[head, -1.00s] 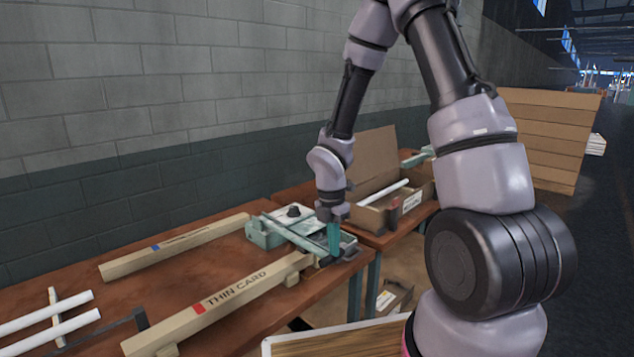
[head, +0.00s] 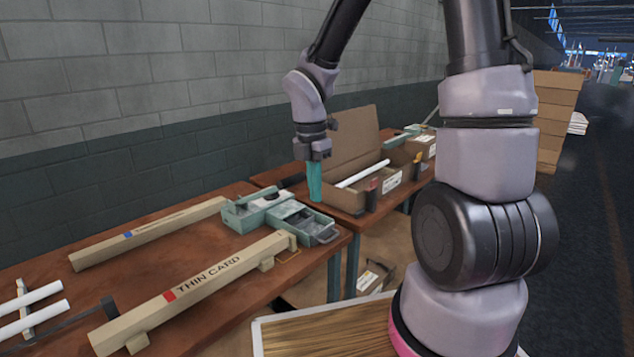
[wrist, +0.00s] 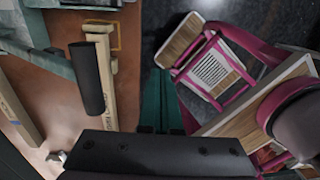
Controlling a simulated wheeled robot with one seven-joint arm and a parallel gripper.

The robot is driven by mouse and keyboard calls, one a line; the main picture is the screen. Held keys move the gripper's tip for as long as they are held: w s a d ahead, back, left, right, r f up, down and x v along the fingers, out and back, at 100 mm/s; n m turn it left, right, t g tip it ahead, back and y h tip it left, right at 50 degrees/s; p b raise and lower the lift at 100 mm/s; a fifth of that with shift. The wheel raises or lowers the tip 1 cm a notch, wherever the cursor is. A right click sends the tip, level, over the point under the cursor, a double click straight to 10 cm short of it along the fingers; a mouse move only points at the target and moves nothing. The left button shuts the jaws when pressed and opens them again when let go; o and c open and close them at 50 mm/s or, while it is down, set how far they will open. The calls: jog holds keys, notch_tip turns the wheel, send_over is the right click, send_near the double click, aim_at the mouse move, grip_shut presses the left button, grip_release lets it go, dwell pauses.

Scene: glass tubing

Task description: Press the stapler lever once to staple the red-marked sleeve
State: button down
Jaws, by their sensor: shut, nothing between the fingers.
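The teal stapler (head: 302,222) stands on the brown bench at the end of the red-marked sleeve (head: 205,290), a pale beam lettered THIN CARD. Its lever (head: 291,180) is tilted up, with a black grip at its free end. In the wrist view the black grip (wrist: 90,78) shows large, in front of the pale sleeve (wrist: 103,60). My gripper (head: 315,190), with teal fingers, is shut and empty, pointing down just right of the grip and above the bench edge. The shut fingers also show in the wrist view (wrist: 160,110), apart from the grip. Any staple is too small to see.
A blue-marked sleeve (head: 150,232) lies behind the red-marked one. White tubes (head: 35,308) rest at the left. An open cardboard box (head: 345,198) with a white tube stands behind my gripper on another table. A wood-topped surface (head: 330,332) is at the front.

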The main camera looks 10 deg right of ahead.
jog(key=shift+s+d+r, duration=0.1)
jog(key=shift+s+r, duration=0.05)
jog(key=shift+r, duration=0.9)
jog(key=s+d+r+m+t+y, duration=0.1)
jog(key=s+d+r+m+t, duration=0.1)
jog(key=r+m, duration=0.5)
jog(key=s+d+r+m+t, duration=0.3)
jog(key=r+m, duration=0.4)
jog(key=m, duration=0.5)
jog(key=s+d+r+m+t+y, duration=0.1)
jog(key=s+r+m, duration=0.4)
jog(key=m, duration=0.5)
jog(key=shift+d+r+t+y, duration=0.3)
jog(key=shift+d+r+t, duration=0.6)
jog(key=shift+r, duration=0.05)
jog(key=shift+w, duration=0.1)
